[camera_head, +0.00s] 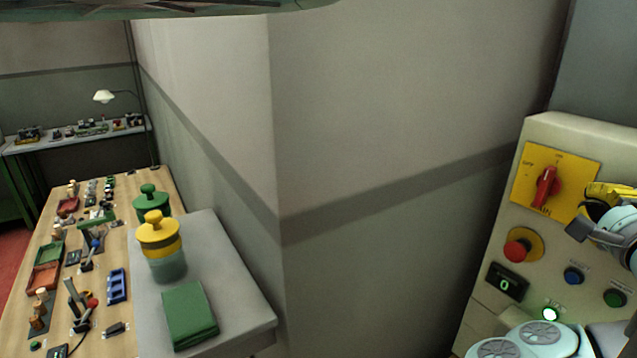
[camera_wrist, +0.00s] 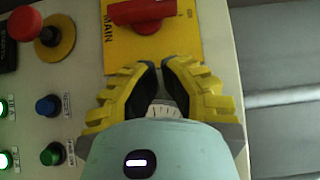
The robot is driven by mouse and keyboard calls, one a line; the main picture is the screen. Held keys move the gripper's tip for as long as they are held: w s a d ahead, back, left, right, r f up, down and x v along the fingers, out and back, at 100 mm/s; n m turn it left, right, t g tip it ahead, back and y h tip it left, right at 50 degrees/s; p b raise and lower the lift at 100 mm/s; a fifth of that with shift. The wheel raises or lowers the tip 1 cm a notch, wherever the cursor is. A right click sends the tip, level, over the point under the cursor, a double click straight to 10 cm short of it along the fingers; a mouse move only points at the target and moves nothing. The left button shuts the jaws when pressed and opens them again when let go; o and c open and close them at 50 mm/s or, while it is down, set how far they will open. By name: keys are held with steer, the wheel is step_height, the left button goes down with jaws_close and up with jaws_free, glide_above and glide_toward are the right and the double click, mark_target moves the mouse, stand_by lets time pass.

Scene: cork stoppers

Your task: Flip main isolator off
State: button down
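The main isolator is a red rotary handle (camera_head: 547,187) on a yellow plate (camera_head: 525,192) marked MAIN, on the cream panel at right. Its handle points up, toward the top mark; a label that looks like OFF sits at upper left. In the wrist view, the red handle (camera_wrist: 143,12) lies across the picture's top edge, partly cut off. My gripper (camera_wrist: 160,64) has yellow fingers with black pads. Its tips meet or nearly meet, with nothing seen between them, just below the handle in that view and apart from it. In the head view my gripper (camera_head: 588,222) is right of the plate.
The panel (camera_head: 490,245) also carries a red mushroom button (camera_head: 517,250), a blue button (camera_head: 573,275), a green button (camera_head: 615,298), a lit green lamp (camera_head: 550,313) and a small display (camera_head: 507,282). A workbench (camera_head: 120,190) with tools and jars stands at left. Bare wall lies between.

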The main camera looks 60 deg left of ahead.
mark_target(560, 180)
steer(key=shift+w+a+r, duration=0.25)
steer(key=shift+w, duration=0.15)
steer(key=a+p, duration=0.3)
steer(key=shift+w, duration=0.15)
steer(key=shift+a+f+p, duration=0.2)
steer(key=shift+a+p, duration=0.35)
steer(key=shift+a, duration=0.1)
steer(key=shift+w+r, duration=0.1)
steer(key=shift+w, duration=0.1)
